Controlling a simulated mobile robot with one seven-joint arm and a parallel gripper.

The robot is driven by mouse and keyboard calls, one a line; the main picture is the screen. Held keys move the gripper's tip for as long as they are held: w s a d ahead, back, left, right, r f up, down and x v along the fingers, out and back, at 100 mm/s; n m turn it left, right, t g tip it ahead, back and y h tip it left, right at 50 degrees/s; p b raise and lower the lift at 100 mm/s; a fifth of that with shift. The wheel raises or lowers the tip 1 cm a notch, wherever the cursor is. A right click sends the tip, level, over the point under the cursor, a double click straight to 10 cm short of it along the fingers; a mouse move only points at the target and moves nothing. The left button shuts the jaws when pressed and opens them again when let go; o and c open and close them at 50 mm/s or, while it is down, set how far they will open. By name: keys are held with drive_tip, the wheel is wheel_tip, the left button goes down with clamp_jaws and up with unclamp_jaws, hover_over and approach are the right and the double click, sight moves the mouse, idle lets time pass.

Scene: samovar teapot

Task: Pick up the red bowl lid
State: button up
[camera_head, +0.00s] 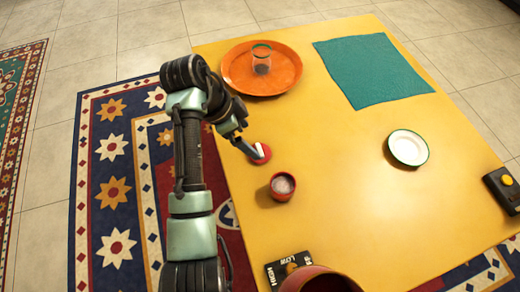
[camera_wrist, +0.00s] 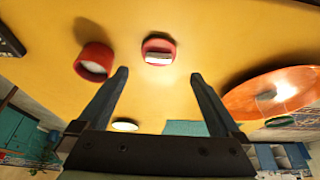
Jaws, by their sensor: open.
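The red lid (camera_head: 265,153) is a small round disc with a pale handle bar, lying on the yellow table near its left edge. In the wrist view the lid (camera_wrist: 158,41) sits just beyond and between the two fingertips, apart from them. My gripper (camera_wrist: 159,75) is open and empty, its fingers spread to either side of the lid's line. In the head view my gripper (camera_head: 249,149) is beside the lid and partly hides it. The red bowl (camera_head: 283,187) stands uncovered close to the lid with something pale inside; the wrist view shows the bowl (camera_wrist: 95,62) left of the lid.
An orange tray (camera_head: 236,78) holding a clear glass (camera_head: 262,60) lies at the back left. A teal cloth (camera_head: 370,70) and a white plate (camera_head: 408,148) lie to the right. The table's middle is clear.

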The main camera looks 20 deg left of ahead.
sight(258, 150)
drive_tip(key=shift+b+x, duration=0.3)
drive_tip(key=shift+x, duration=3.1)
drive_tip(key=shift+s, duration=0.15)
drive_tip(key=c, duration=1.3)
